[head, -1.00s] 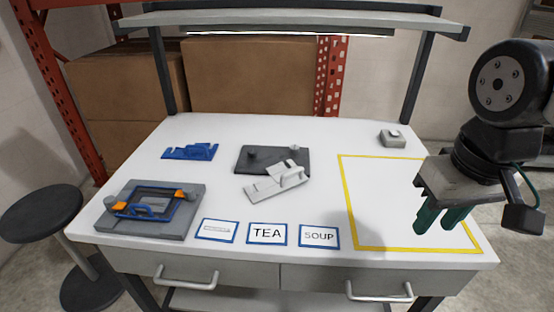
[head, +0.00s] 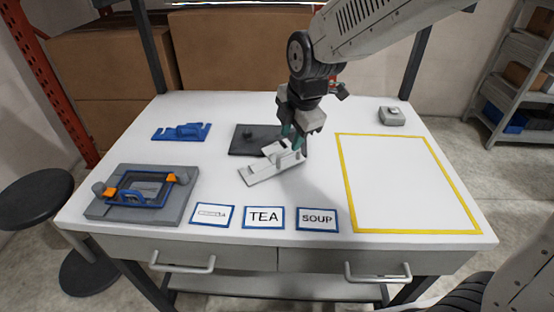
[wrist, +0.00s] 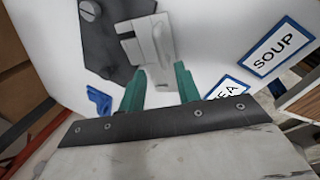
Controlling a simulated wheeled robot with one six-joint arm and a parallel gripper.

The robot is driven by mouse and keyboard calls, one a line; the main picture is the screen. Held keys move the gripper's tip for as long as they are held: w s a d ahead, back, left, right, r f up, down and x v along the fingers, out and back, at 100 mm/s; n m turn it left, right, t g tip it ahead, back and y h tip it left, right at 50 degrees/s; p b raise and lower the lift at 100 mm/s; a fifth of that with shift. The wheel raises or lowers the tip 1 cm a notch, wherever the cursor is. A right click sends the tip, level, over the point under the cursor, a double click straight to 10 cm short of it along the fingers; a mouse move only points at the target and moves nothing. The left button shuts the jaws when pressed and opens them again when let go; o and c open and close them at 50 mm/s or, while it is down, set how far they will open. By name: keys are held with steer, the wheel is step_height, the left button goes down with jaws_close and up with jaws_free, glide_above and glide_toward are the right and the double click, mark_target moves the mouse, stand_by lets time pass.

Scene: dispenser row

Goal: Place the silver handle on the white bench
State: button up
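The silver handle (head: 262,172) is a light grey plate with a raised grip bar. It lies on the white bench (head: 330,180), in front of and partly against the dark grey plate (head: 248,140). My gripper (head: 292,142) is at the raised right end of the handle, its green fingers pointing down. In the wrist view the handle (wrist: 150,40) lies ahead of my gripper (wrist: 160,78). The two fingers are spread apart, with the handle's near end close to the gap between them. Whether they touch it cannot be told.
A blue bracket (head: 181,132) and a grey fixture with a blue frame (head: 140,193) are at the left.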

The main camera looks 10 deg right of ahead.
mark_target(286, 152)
steer(key=x, duration=0.7)
steer(key=shift+s+f, duration=0.15)
steer(key=shift+f, duration=0.1)
jaws_close()
